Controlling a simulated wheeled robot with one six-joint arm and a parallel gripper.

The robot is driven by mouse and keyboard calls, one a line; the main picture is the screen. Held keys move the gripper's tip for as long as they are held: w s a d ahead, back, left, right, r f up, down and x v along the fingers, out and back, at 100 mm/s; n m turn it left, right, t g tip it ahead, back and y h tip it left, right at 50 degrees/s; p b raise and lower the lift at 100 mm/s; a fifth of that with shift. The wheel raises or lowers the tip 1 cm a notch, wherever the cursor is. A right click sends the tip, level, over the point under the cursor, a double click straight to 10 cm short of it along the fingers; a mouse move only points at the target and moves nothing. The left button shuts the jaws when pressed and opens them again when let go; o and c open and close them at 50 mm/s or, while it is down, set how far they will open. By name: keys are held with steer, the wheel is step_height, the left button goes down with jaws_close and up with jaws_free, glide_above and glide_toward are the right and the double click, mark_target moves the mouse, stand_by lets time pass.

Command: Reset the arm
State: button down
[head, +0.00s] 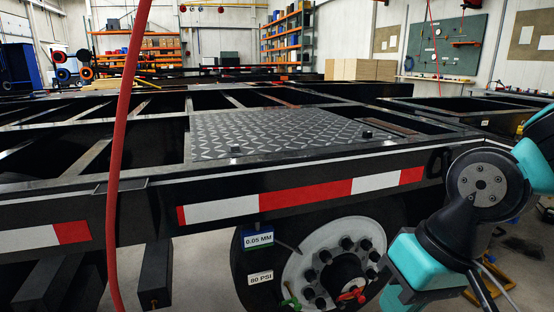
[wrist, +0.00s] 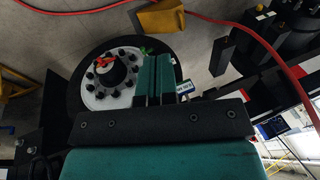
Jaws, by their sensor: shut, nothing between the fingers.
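My gripper (wrist: 157,62) shows in the wrist view as two teal fingers pressed together, shut and empty. My teal and black arm (head: 480,185) is folded at the right of the head view, beside the trailer's side rail; the gripper itself cannot be made out there. In the wrist view, the fingers overlap the right side of a wheel (wrist: 112,78); I cannot tell the distance between them.
The black trailer frame (head: 330,200) with red and white tape fills the head view. Its wheel hub (head: 320,245) has dark nuts and small red and green parts. A red hose (head: 122,140) hangs at the left. A yellow object (wrist: 160,18) lies on the floor.

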steer(key=s+r+n, duration=0.3)
steer(key=s, duration=0.2)
step_height(320, 180, up, 25)
steer(key=p, duration=2.5)
steer(key=shift+s+n+g, duration=0.4)
steer(key=shift+s, duration=0.05)
steer(key=shift+a, duration=0.1)
